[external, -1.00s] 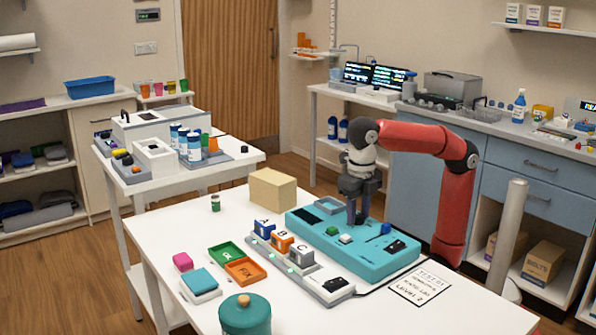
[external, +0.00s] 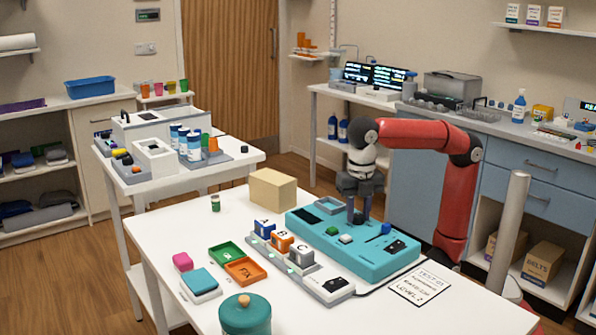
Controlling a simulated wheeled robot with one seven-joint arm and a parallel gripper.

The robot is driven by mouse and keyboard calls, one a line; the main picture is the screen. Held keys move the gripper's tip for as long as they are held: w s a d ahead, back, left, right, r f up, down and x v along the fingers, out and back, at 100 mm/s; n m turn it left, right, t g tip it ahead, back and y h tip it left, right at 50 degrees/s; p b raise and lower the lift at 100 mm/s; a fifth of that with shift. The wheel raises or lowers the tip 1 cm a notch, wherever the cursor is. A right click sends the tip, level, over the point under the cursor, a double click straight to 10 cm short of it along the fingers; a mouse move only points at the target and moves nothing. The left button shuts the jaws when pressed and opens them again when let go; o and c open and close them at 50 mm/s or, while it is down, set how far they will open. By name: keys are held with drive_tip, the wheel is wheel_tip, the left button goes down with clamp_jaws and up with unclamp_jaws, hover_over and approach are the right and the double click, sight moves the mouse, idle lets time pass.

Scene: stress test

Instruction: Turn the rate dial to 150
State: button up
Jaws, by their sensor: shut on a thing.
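A teal console (external: 372,261) lies on the white table, with a dark screen, a green button (external: 332,231), a pale button (external: 346,239), a blue lever (external: 385,229) and a black switch (external: 396,246) on its top. My gripper (external: 358,216) points down over the console's back middle. Its fingers are shut on a small dark knob there, which I take to be the rate dial. The fingers hide most of the dial. Its markings and any reading on the screen are too small to make out.
A grey rack with blocks A (external: 264,228), B and C stands in front of the console. A paper sheet (external: 421,284) lies to its right, a beige block (external: 273,189) behind left. Green and orange trays and a teal pot (external: 246,316) stand nearer the front.

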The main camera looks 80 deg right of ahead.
sight(358, 216)
drive_tip(key=m, duration=0.5)
drive_tip(key=shift+m+p, duration=0.3)
drive_tip(key=shift+p, duration=0.05)
drive_tip(key=m, duration=1)
drive_tip(key=shift+m, duration=0.4)
drive_tip(key=m, duration=0.5)
drive_tip(key=shift+m, duration=0.4)
drive_tip(key=o, duration=1)
drive_tip(key=shift+r, duration=0.15)
wheel_tip(358, 216, up, 8)
drive_tip(key=shift+f, duration=0.2)
